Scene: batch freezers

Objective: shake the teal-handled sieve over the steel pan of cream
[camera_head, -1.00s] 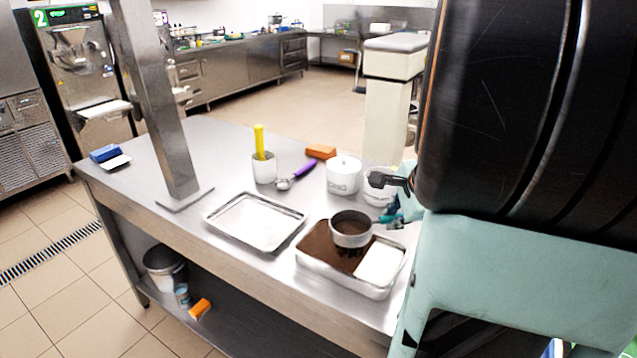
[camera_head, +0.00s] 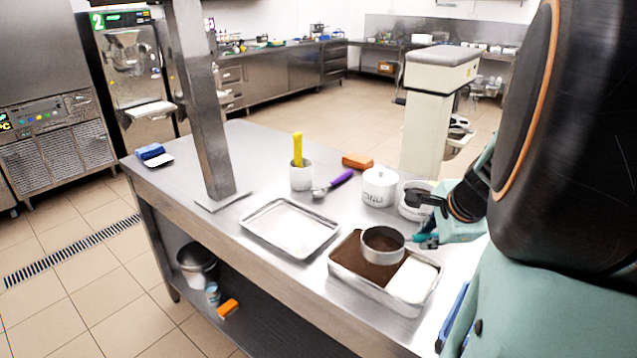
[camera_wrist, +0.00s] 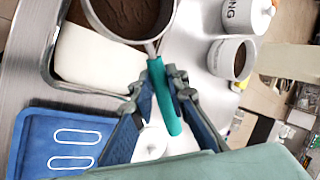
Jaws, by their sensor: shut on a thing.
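The steel pan of cream (camera_head: 348,283) stands on the steel table. Brown powder covers its left and middle part, and a white patch of cream (camera_head: 411,280) shows at its right end. The sieve (camera_head: 383,245), a round steel cup with brown powder inside, is held above the pan, over the powdered part near the white patch. Its teal handle (camera_wrist: 164,96) lies between the fingers of my gripper (camera_wrist: 165,88) in the wrist view. My gripper also shows in the head view (camera_head: 428,238), shut on the handle. The sieve looks roughly level.
An empty steel tray (camera_head: 290,228) lies left of the pan. Behind are a lidded white pot (camera_head: 379,187), an open white pot with brown powder (camera_wrist: 232,60), a purple-handled scoop (camera_head: 333,184) and an orange block (camera_head: 357,161). A blue tray (camera_wrist: 60,145) is close to my gripper.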

